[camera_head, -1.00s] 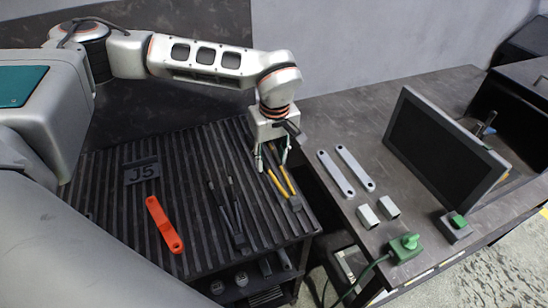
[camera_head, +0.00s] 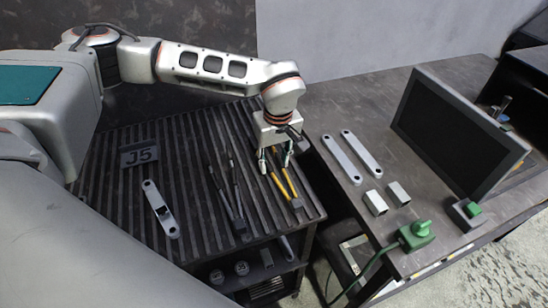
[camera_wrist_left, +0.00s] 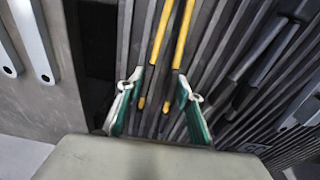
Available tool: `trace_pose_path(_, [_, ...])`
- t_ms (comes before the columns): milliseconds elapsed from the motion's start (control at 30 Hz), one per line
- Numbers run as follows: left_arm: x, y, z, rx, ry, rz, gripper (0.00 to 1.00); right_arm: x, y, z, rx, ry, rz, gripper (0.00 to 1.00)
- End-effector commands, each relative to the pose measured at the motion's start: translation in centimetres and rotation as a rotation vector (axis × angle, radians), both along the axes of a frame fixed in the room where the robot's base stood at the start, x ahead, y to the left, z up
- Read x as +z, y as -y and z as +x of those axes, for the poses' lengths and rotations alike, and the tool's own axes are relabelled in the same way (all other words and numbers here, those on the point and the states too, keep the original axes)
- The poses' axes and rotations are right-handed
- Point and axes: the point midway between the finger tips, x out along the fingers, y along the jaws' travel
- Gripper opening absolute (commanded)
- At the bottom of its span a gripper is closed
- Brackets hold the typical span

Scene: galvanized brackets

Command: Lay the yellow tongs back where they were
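The yellow tongs (camera_head: 291,184) lie on the dark ribbed bench top (camera_head: 190,165), near its right edge, with their dark head toward the front. My left gripper (camera_head: 275,168) points down at the handle ends. In the left wrist view, the two yellow handles (camera_wrist_left: 182,45) end between the green-padded fingers of my left gripper (camera_wrist_left: 157,98). The fingers stand apart with a gap to each handle, so the gripper is open. My right gripper is not in view.
Dark tongs (camera_head: 234,197) lie left of the yellow ones. A grey strap bracket (camera_head: 160,208) and a J5 plate (camera_head: 139,155) lie farther left. The right table holds two grey straps (camera_head: 341,159), two small blocks (camera_head: 375,203), a monitor (camera_head: 455,130) and a green plug (camera_head: 418,235).

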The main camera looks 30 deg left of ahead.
Motion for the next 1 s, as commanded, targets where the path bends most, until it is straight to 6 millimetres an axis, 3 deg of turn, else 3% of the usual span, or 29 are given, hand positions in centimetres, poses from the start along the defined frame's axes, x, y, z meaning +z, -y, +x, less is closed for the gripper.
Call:
trace_pose_path(367, [-0.6,0.0,0.0,-0.001,0.001,-0.001,0.33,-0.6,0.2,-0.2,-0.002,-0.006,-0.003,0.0])
trace_pose_path(467, [-0.6,0.0,0.0,-0.001,0.001,-0.001,0.55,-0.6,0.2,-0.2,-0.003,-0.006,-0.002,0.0])
trace_pose_path(833, [-0.5,0.0,0.0,-0.001,0.0,0.0,0.55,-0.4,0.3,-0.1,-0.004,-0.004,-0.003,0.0])
trace_pose_path(1000, [1.4,0.2,0.0,0.0,0.004,-0.001,0.55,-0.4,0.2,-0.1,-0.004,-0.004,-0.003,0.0])
